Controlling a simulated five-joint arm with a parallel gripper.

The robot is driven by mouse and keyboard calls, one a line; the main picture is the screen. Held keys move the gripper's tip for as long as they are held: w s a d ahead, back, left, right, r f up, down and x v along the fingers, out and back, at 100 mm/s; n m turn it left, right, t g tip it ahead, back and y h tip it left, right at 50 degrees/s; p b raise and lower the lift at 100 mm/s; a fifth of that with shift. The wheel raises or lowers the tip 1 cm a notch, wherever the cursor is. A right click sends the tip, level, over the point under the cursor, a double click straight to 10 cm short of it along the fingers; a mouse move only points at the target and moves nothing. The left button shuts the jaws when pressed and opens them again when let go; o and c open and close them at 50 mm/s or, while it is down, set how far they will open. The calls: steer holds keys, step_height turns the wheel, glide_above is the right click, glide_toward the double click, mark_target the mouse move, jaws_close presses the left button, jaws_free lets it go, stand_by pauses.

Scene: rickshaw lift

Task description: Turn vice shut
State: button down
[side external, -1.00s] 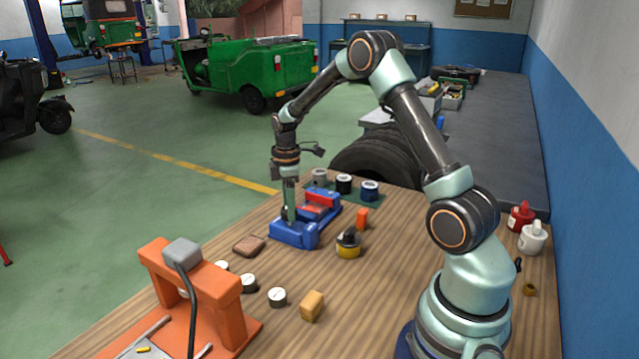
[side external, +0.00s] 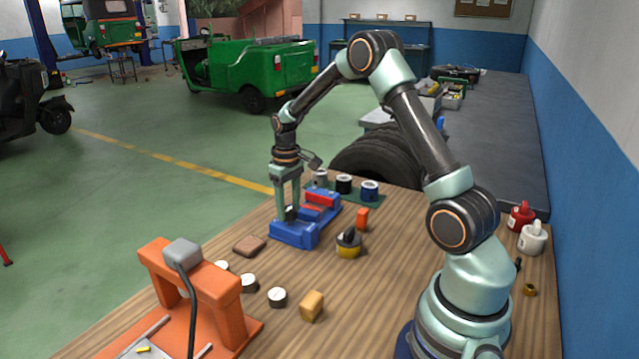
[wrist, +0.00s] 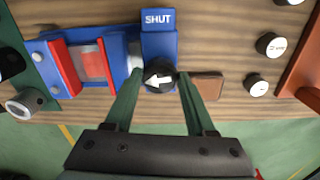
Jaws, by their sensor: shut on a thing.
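The blue vice (side external: 303,230) stands on the wooden table below my gripper. In the wrist view the vice (wrist: 50,70) has red jaw faces with a reddish block (wrist: 93,62) between them, and a blue tab marked SHUT (wrist: 158,20). My gripper (wrist: 156,78) points down, with its two fingers on either side of a round dark knob (wrist: 159,76) bearing a white arrow. The fingers are shut on the knob. The arrow points left in the wrist view, not at the tab. The gripper also shows in the side view (side external: 290,216).
A brown block (side external: 249,246) lies left of the vice. A yellow-and-black pot (side external: 348,243) and an orange block (side external: 362,219) stand to its right. An orange press frame (side external: 215,290) fills the front left.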

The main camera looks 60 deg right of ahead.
steer(key=m, duration=0.5)
steer(key=shift+r+m, duration=0.1)
steer(key=shift+m, duration=0.2)
steer(key=m, duration=1.3)
steer(key=shift+m, duration=0.4)
steer(key=shift+c, duration=1.2)
jaws_free()
